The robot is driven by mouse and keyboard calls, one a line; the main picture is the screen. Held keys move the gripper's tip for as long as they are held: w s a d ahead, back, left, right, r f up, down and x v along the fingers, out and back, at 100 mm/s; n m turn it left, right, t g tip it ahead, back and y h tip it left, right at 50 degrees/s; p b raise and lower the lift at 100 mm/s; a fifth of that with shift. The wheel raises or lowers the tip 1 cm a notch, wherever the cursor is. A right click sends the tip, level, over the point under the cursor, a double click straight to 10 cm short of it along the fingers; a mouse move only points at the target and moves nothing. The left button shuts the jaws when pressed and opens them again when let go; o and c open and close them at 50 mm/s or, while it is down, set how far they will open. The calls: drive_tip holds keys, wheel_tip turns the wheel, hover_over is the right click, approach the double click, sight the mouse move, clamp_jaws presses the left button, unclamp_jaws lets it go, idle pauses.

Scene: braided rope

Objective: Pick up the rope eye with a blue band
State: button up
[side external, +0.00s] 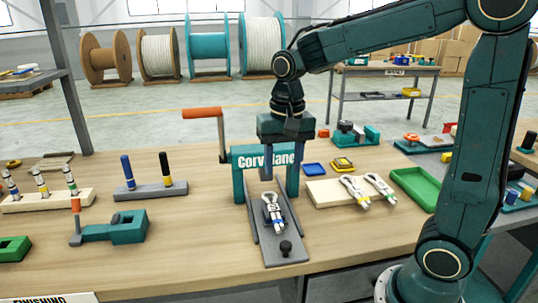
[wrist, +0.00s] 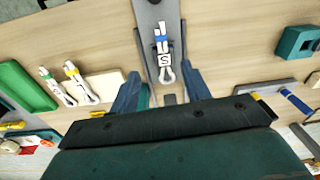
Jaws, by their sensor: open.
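The rope eye with a blue band (side external: 272,212) lies on a long grey plate (side external: 284,252) in front of a teal press frame (side external: 240,188). It is a short white rope piece with dark marks. In the wrist view the blue-banded rope eye (wrist: 163,56) is ahead of the fingers, its loop end toward me. My gripper (side external: 286,148) is above and behind it, close to the frame; the wrist view shows two spread fingers (wrist: 160,92) with nothing between them. The fingers are apart from the rope eye. Parts of the fingers are hard to separate from the frame in the side view.
Two other rope eyes (side external: 368,189) lie on a pale wooden block (side external: 325,193) to the right, beside a green tray (side external: 414,187). The press's orange-handled crank (side external: 203,113) stands at the frame's left.

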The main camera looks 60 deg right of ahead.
drive_tip(key=shift+w+d+f+m+g, duration=0.15)
drive_tip(key=shift+w+f+m+g, duration=0.2)
drive_tip(key=shift+w+f, duration=0.4)
hover_over(277, 217)
drive_tip(key=shift+s+f, duration=0.1)
drive_tip(key=shift+f, duration=4.1)
drive_tip(key=shift+f, duration=2.6)
